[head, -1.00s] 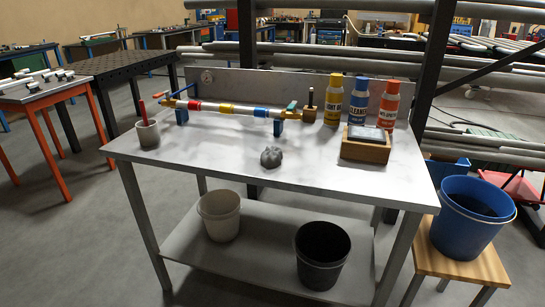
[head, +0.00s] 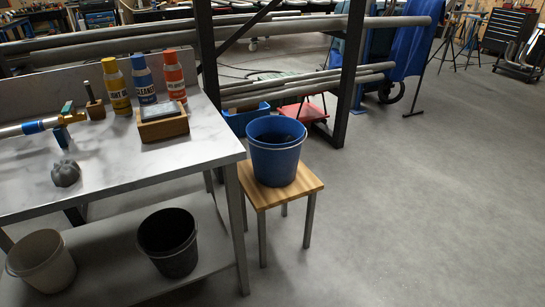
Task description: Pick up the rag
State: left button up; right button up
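A small grey crumpled lump (head: 65,174), which looks like the rag, lies on the light marbled worktable (head: 130,165) near its front edge, at the left of the head view. Nothing touches it. Neither of my grippers is in view.
A wooden box with a grey pad (head: 162,125), yellow (head: 117,88), blue (head: 145,82) and red (head: 175,78) bottles, and a pipe assembly (head: 35,126) stand behind the lump. A blue bucket (head: 276,160) stands on a wooden stool (head: 300,192). Beige (head: 42,268) and black (head: 170,245) bins sit on the lower shelf. Floor at right is clear.

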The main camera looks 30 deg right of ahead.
aim_at(65, 173)
jog(key=u, duration=1)
jog(key=i, duration=0.55)
jog(key=z, duration=0.05)
